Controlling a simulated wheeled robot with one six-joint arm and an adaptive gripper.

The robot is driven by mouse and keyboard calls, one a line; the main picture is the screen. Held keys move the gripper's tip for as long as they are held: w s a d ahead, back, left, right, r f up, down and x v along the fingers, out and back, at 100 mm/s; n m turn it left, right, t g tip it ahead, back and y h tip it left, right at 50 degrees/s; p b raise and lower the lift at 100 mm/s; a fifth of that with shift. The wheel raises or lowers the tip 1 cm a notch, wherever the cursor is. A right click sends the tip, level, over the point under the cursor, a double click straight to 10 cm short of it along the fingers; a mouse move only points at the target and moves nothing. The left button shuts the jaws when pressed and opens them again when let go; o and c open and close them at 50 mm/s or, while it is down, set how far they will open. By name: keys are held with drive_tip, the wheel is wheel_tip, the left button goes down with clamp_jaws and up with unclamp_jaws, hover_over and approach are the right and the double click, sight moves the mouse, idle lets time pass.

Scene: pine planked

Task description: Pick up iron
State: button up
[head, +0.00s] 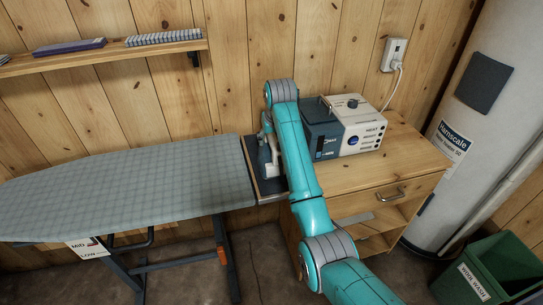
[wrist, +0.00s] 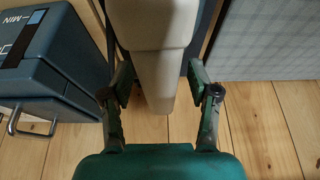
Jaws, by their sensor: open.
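The iron (head: 270,157) is a pale beige and dark thing on the dark rest at the right end of the ironing board. My arm hides much of it in the head view. In the wrist view a beige part of the iron (wrist: 152,65) reaches down from the top of the picture between my fingers. My gripper (wrist: 158,88) is open, with one finger on each side of that beige part. Gaps show beside it, and I cannot tell whether either finger touches it. In the head view my gripper is mostly hidden behind my arm.
A blue and white box (head: 345,140) stands on the wooden cabinet (head: 405,165), close to the right of the iron. The grey ironing board (head: 130,185) extends left. A shelf (head: 100,60) hangs above it. A green bin (head: 495,268) and a white tank (head: 470,115) stand at right.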

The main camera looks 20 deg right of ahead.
drive_tip(key=shift+f, duration=0.1)
clamp_jaws()
idle(0.3)
